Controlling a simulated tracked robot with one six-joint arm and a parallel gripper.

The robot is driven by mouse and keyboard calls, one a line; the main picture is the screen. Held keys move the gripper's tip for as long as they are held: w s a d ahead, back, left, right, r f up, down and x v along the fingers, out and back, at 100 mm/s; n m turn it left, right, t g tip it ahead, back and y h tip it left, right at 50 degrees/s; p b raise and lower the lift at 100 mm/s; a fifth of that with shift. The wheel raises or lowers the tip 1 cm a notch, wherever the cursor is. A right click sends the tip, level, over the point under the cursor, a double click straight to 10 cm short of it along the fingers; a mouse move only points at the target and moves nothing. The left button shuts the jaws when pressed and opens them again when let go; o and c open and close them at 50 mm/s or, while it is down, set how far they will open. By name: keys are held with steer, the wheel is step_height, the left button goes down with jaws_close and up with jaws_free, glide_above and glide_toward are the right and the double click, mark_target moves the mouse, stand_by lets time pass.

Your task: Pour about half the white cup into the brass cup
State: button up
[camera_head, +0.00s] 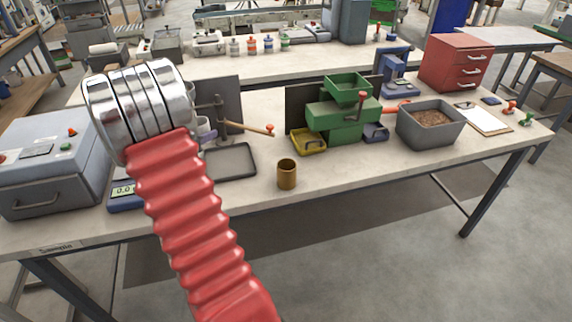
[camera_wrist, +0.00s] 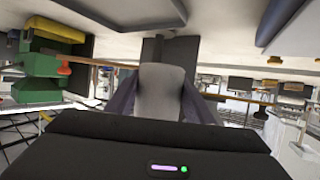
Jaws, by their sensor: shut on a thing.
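The brass cup (camera_head: 287,175) stands upright on the bench near its front edge, right of the dark tray. In the wrist view, my gripper (camera_wrist: 163,100) is shut on a pale grey-white body, which I take to be the white cup (camera_wrist: 163,88). My arm hides most of the gripper in the head view. A small pale piece shows there beside the arm, apart from the brass cup and left of it. The white cup's rim and contents are hidden, and I cannot tell its tilt. I cannot make out the brass cup in the wrist view.
A dark tray (camera_head: 230,161) lies left of the brass cup. A wooden lever with a red knob (camera_head: 270,129) sticks out behind it. A green machine (camera_head: 335,118) with a yellow tray (camera_head: 309,142) stands behind right. A grey pellet bin (camera_head: 431,137) is farther right; a scale (camera_head: 124,194) is left.

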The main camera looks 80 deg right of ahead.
steer(key=s+d+f+m+g+y, duration=0.1)
steer(key=s+m+g, duration=0.1)
steer(key=s, duration=0.4)
steer(key=s+d+f+m+g+y, duration=0.1)
steer(key=s+f+m+g, duration=0.1)
steer(key=s, duration=0.5)
steer(key=s+d+f+m+g+y, duration=0.1)
steer(key=s+f+m+g, duration=0.1)
steer(key=s+m+g, duration=0.2)
steer(key=shift+s+g, duration=0.5)
steer(key=shift+s, duration=0.7)
steer(key=shift+s+a+f+m, duration=0.1)
steer(key=shift+s+a+m, duration=0.05)
steer(key=shift+m, duration=0.25)
